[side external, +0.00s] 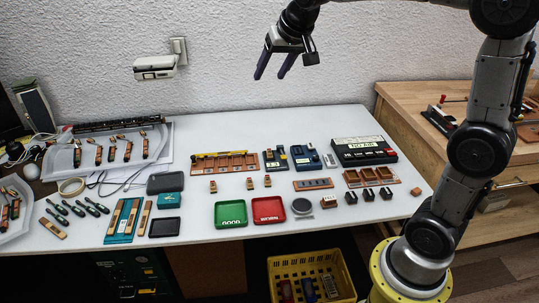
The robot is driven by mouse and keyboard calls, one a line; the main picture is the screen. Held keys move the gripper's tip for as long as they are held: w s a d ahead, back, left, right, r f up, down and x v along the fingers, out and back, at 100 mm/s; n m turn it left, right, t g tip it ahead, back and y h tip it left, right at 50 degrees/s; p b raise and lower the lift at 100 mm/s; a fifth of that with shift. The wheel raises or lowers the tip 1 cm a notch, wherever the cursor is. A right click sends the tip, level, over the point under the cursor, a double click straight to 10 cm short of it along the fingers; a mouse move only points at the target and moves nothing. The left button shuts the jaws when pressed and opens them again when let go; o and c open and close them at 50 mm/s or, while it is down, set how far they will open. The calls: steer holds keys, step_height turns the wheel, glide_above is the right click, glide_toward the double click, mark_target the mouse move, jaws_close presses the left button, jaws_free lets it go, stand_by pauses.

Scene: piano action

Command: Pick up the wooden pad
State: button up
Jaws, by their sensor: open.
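My gripper (271,75) is high above the back of the white table (215,135), in front of the wall. Its two fingers point down and stand apart, with nothing between them. Several small wooden pieces lie on the table: one at the right edge (416,192), and others in a row near the middle, including a left piece (213,186), a middle piece (250,184) and a right piece (267,181). I cannot tell which of these is the wooden pad. My gripper is well above and apart from all of them.
A green tray (230,224) and a red tray (269,219) stand at the front middle. A wooden rack (225,174), a black box (363,157) and a slotted wooden holder (371,185) stand behind. Tools crowd the left. A yellow crate (285,261) is below.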

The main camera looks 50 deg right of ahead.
steer(key=w+d+f+m, duration=0.1)
steer(key=w+d+f, duration=0.4)
steer(key=w, duration=0.2)
steer(key=m+g, duration=0.2)
steer(key=g, duration=0.2)
glide_above(269, 151)
steer(key=s+a, duration=0.1)
steer(key=s, duration=0.1)
steer(key=f, duration=2.7)
steer(key=shift+w+a+f, duration=0.1)
steer(key=shift+w+f, duration=0.1)
steer(key=shift+f, duration=0.2)
steer(key=shift+x, duration=3)
jaws_close()
